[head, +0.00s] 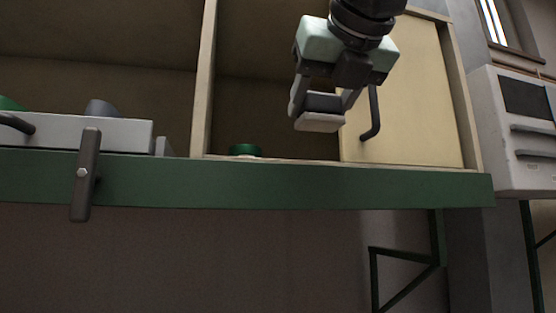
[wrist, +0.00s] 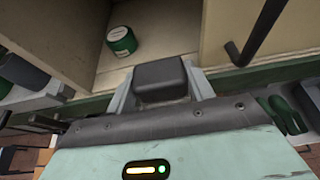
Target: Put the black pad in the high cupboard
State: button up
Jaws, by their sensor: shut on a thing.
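The black pad (wrist: 160,78) is held between the fingers of my gripper (wrist: 160,85) in the wrist view. In the head view my gripper (head: 320,112) is shut on the dark pad (head: 323,102), in front of the cupboard opening and above the level of its front edge. The high cupboard (head: 208,80) has an open compartment behind my gripper and a pale sliding-type door panel (head: 415,100) with a dark handle at the right. The cupboard floor shows in the wrist view (wrist: 112,78). Part of the compartment is hidden behind my gripper.
A green-and-white tin (head: 245,151) stands on the compartment floor, left of my gripper; it also shows in the wrist view (wrist: 121,41). The dark door handle (head: 373,112) is close to my gripper's right. A light grey tray (head: 110,132) stands at the left. A green front rail (head: 270,186) runs below.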

jog(key=w+a+p, duration=0.1)
jog(key=w+p, duration=0.1)
jog(key=w, duration=0.2)
jog(key=w+a+p, duration=0.1)
jog(key=w+p, duration=0.2)
jog(key=w, duration=0.2)
jog(key=w+a+p, duration=0.2)
jog(key=w, duration=0.3)
jog(key=shift+r, duration=0.1)
jog(key=shift+w+f+p, duration=0.25)
jog(key=shift+w+p, duration=0.05)
jog(key=shift+p, duration=0.05)
jog(key=shift+f, duration=1.55)
jog(key=shift+f, duration=0.1)
jog(key=o, duration=0.8)
